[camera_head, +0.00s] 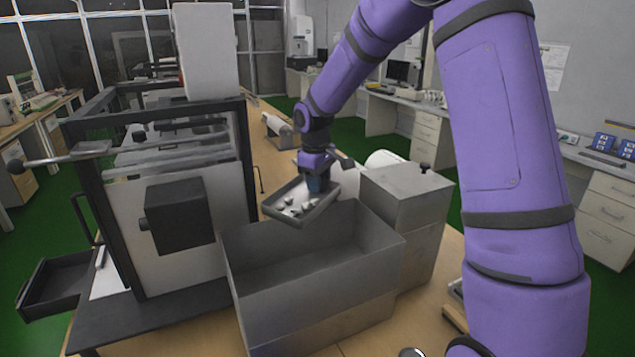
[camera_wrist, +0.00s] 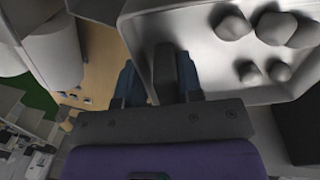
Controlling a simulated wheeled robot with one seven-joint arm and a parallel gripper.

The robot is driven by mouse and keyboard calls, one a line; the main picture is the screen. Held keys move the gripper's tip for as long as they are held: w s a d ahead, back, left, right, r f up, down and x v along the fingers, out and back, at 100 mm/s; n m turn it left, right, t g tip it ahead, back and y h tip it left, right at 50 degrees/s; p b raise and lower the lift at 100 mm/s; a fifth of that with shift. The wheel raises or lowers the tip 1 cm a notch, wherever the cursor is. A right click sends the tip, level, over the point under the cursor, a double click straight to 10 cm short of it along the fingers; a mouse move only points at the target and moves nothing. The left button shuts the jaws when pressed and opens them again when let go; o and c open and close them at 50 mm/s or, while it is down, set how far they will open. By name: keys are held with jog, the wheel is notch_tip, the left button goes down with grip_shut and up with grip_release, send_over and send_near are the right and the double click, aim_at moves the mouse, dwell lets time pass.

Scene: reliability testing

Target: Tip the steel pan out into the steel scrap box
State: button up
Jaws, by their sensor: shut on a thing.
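The steel pan (camera_head: 285,213) is a shallow tray with several grey lumps in it. It is held above the back left part of the steel scrap box (camera_head: 318,275), slightly tilted in the head view. My gripper (camera_head: 318,186) is shut on the pan's edge. In the wrist view my gripper (camera_wrist: 160,85) has its blue fingers around a dark tab at the side of the pan (camera_wrist: 200,55), and the lumps lie inside the pan. The box is a large open grey container; the part of its floor that shows looks empty, and its near wall hides the rest.
A black-framed machine (camera_head: 175,190) stands close on the left of the box. A grey lidded metal box (camera_head: 407,190) stands close on the right. A white cylinder (camera_head: 383,159) lies behind it. Wooden table (camera_head: 430,315) shows at the front right.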

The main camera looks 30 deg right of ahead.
jog(key=r+t+h, duration=0.1)
jog(key=a+r+t+h, duration=0.1)
jog(key=r+h, duration=0.1)
jog(key=s+a+r+t+h, duration=0.1)
jog(key=r+h, duration=0.1)
jog(key=shift+s+a, duration=0.1)
jog(key=shift+a, duration=0.05)
jog(key=s+a+t+h, duration=0.4)
jog(key=s+a+h, duration=0.1)
jog(key=a+h, duration=0.3)
jog(key=s+a+r+t+h, duration=0.1)
jog(key=s+a+t+h, duration=0.4)
jog(key=a+h, duration=0.3)
jog(key=shift+s+a, duration=0.55)
jog(key=shift+a, duration=0.9)
jog(key=shift+r, duration=0.1)
dwell(0.5)
